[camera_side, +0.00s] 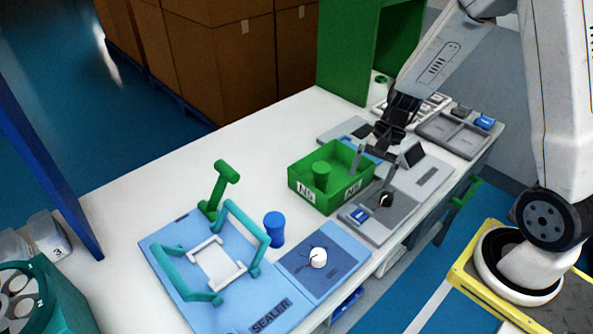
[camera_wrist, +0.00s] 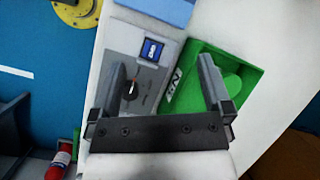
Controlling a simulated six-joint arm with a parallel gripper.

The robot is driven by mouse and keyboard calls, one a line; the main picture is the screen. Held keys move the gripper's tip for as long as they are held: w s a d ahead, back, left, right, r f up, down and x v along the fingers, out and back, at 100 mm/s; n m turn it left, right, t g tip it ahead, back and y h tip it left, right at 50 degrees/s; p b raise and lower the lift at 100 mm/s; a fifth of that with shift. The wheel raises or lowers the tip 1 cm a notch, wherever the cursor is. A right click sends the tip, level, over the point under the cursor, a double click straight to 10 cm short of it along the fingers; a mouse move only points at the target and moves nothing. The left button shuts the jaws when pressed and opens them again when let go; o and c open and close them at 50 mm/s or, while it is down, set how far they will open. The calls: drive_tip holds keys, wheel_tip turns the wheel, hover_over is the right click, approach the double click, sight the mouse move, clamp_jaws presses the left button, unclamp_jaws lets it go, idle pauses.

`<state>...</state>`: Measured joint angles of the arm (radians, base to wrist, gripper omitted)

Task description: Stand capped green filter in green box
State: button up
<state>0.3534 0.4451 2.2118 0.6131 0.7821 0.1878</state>
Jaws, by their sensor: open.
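The green box (camera_side: 331,200) stands on the white bench with N5 labels on its walls. A green cylinder (camera_side: 321,175), which looks like the capped green filter, stands upright inside it near the left end. In the wrist view the box (camera_wrist: 193,104) is at the right, with the green cylinder (camera_wrist: 232,82) partly visible inside. My gripper (camera_side: 374,167) is open and empty, above the right end of the box and the grey station beside it. In the wrist view my gripper's (camera_wrist: 162,66) fingers are wide apart, the right one overlapping the box.
A grey station (camera_side: 398,212) with a black-and-white knob and blue display is right of the box. A blue sealer fixture (camera_side: 178,262) with teal handles, a blue cylinder (camera_side: 274,228) and a blue plate with white knob (camera_side: 318,257) are in front.

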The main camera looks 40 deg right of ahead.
drive_tip(key=s+a+r+n+t+h, duration=0.3)
drive_tip(key=s+a+r+n+h, duration=0.1)
drive_tip(key=n, duration=0.8)
drive_tip(key=shift+r+h, duration=0.45)
drive_tip(key=shift+h, duration=0.15)
